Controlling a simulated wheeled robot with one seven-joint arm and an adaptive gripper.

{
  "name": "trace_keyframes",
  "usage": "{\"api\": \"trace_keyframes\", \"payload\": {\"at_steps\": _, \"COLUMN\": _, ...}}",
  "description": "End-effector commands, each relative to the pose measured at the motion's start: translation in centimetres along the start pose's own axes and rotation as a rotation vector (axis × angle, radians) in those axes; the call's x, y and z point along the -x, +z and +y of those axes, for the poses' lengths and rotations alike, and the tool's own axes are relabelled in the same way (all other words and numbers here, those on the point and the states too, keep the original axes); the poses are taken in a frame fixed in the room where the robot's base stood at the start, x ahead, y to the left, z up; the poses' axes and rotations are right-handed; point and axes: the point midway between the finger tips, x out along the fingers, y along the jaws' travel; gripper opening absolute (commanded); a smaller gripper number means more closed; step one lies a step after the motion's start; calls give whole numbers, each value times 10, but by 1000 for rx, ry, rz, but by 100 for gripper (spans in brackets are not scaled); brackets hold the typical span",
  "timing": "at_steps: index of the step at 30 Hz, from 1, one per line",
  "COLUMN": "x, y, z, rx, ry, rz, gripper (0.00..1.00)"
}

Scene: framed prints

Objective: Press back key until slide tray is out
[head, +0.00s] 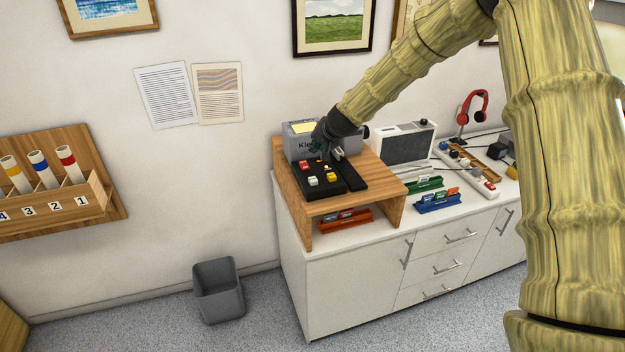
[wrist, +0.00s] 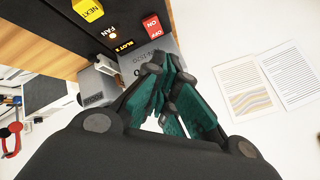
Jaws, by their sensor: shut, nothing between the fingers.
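A grey slide projector (head: 300,146) stands on a wooden riser (head: 379,178), with a black key panel (head: 322,187) in front. Small red, white and yellow keys show on the panel in the head view, too small to read. The wrist view shows a yellow NEXT key (wrist: 88,10), a red ON/OFF switch (wrist: 152,26) and a lit FAN lamp (wrist: 113,35). I cannot read any key as BACK. I cannot make out the slide tray. My gripper (head: 327,150) is shut and empty over the panel's rear, by the projector's front; its teal fingers (wrist: 166,88) show in the wrist view.
A grey box-shaped device (head: 403,146) stands right of the riser. Red, green and blue slide holders (head: 345,219) sit under and beside it. Red headphones (head: 473,106) and a power strip (head: 476,178) are farther right. A bin (head: 218,290) stands on the floor.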

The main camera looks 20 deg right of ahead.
Motion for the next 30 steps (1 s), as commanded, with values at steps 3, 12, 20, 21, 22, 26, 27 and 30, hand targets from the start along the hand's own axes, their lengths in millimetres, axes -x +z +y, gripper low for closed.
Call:
{"api": "trace_keyframes", "payload": {"at_steps": 3, "x": -5, "y": 4, "z": 2, "rx": 1, "ry": 0, "rz": -1, "gripper": 0}}
{"api": "trace_keyframes", "payload": {"at_steps": 12, "x": -26, "y": 20, "z": 15, "rx": 2, "ry": -2, "rz": -4, "gripper": 0}}
{"api": "trace_keyframes", "payload": {"at_steps": 20, "x": -46, "y": 35, "z": 30, "rx": 3, "ry": -1, "rz": -2, "gripper": 0}}
{"api": "trace_keyframes", "payload": {"at_steps": 21, "x": -49, "y": 37, "z": 32, "rx": 3, "ry": -1, "rz": -2, "gripper": 0}}
{"api": "trace_keyframes", "payload": {"at_steps": 22, "x": -51, "y": 38, "z": 34, "rx": 3, "ry": -1, "rz": -2, "gripper": 0}}
{"api": "trace_keyframes", "payload": {"at_steps": 26, "x": -59, "y": 44, "z": 39, "rx": 3, "ry": -2, "rz": -2, "gripper": 0}}
{"api": "trace_keyframes", "payload": {"at_steps": 27, "x": -60, "y": 45, "z": 40, "rx": 3, "ry": -2, "rz": -2, "gripper": 0}}
{"api": "trace_keyframes", "payload": {"at_steps": 30, "x": -62, "y": 46, "z": 41, "rx": 3, "ry": -2, "rz": -2, "gripper": 0}}
